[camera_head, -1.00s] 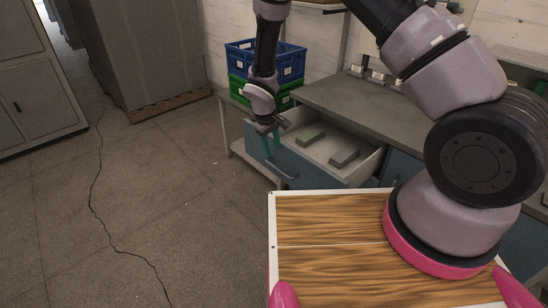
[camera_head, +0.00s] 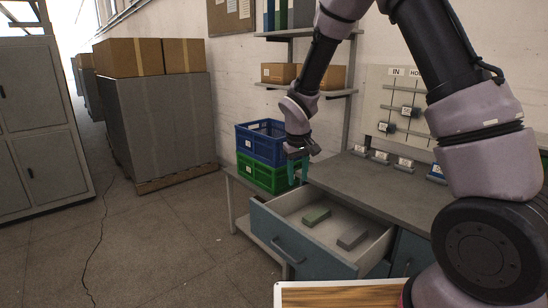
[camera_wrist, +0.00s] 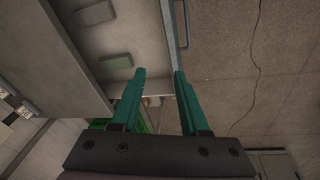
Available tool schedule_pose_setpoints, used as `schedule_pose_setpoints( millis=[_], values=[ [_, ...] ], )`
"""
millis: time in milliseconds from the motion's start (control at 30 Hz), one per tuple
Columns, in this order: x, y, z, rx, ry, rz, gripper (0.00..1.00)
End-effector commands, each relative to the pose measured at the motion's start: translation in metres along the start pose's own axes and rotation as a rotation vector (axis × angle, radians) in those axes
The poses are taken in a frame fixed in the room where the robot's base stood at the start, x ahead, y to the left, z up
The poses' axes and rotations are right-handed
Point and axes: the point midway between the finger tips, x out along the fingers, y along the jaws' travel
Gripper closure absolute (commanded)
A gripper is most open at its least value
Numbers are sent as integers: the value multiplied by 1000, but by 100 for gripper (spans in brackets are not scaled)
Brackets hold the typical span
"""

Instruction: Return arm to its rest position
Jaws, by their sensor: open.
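My arm reaches forward from the right in the head view. My gripper (camera_head: 305,168) hangs above the back left corner of the open drawer (camera_head: 312,257), in front of the crates. In the wrist view its two green fingers (camera_wrist: 160,88) are apart with nothing between them. The drawer's front edge shows beyond the fingers there. The drawer holds a green block (camera_head: 316,216) and a grey block (camera_head: 352,238), both lying flat and apart from the gripper.
A blue crate (camera_head: 258,146) sits on a green crate (camera_head: 262,178) close behind my gripper. A grey workbench top (camera_head: 385,187) lies to the right. A shelf with cardboard boxes (camera_head: 280,73) is above. Open floor (camera_head: 170,250) lies to the left.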

Motion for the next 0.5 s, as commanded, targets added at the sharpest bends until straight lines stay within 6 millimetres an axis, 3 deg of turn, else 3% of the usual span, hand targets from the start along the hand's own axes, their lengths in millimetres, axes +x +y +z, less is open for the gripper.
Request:
schedule_pose_setpoints(
  millis=[33, 200, 500],
  values=[
    [-30, 17, 3, 57, 26, -9, 55],
    [-109, 59, 27, 222, 91, -43, 55],
    [-224, 106, 101, 485, 218, -112, 55]
  ],
)
